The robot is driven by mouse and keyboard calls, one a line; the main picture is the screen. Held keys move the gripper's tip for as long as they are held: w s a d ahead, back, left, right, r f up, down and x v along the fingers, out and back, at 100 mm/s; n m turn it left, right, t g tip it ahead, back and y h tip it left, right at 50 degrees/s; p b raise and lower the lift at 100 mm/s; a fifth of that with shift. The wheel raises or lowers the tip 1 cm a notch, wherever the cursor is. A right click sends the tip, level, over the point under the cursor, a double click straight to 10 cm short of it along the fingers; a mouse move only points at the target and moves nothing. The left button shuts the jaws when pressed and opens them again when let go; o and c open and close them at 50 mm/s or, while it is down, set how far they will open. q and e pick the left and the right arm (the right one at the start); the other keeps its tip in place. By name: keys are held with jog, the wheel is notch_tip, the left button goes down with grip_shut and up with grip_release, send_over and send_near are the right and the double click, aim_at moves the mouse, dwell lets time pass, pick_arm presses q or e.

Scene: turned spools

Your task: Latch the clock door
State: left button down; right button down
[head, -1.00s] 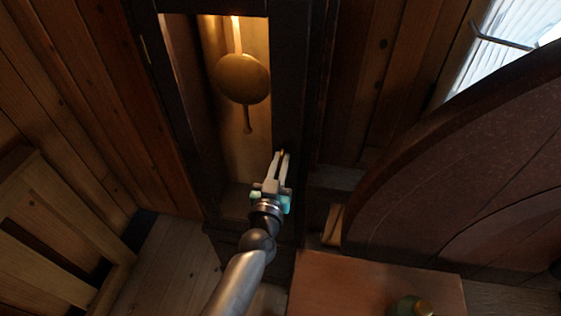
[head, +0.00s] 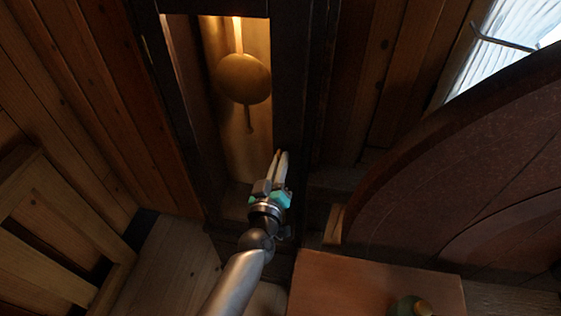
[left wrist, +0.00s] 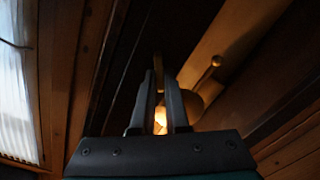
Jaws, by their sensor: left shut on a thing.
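The tall clock's dark door frame (head: 290,90) stands upright in the head view, around a lit opening. The brass pendulum (head: 243,78) hangs inside; part of it also shows in the left wrist view (left wrist: 192,104). My left gripper (head: 281,155) reaches up to the right side of the frame. In the left wrist view a small brass piece, apparently the latch (left wrist: 158,70), sits between its fingertips, and the gripper is shut on it. The fingers mostly hide the latch in the head view, so its exact angle cannot be told. My right gripper is not in view.
A wooden table (head: 350,285) with a green and brass object (head: 410,306) is at the lower right. A large curved dark wooden panel (head: 470,180) fills the right. A wooden railing (head: 50,235) stands at the left. Some floor shows between railing and clock.

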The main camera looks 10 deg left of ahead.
pick_arm(q)
jog(key=n, duration=0.3)
jog(key=n+b, duration=0.1)
jog(key=n, duration=0.3)
jog(key=n+b, duration=0.1)
jog(key=n, duration=0.3)
jog(key=shift+a+f, duration=0.15)
jog(key=shift+f, duration=0.2)
jog(key=shift+n, duration=0.3)
jog(key=c, duration=0.9)
grip_release()
jog(key=shift+c, duration=0.2)
jog(key=s+b, duration=0.1)
jog(key=s, duration=1.4)
jog(key=shift+s, duration=0.1)
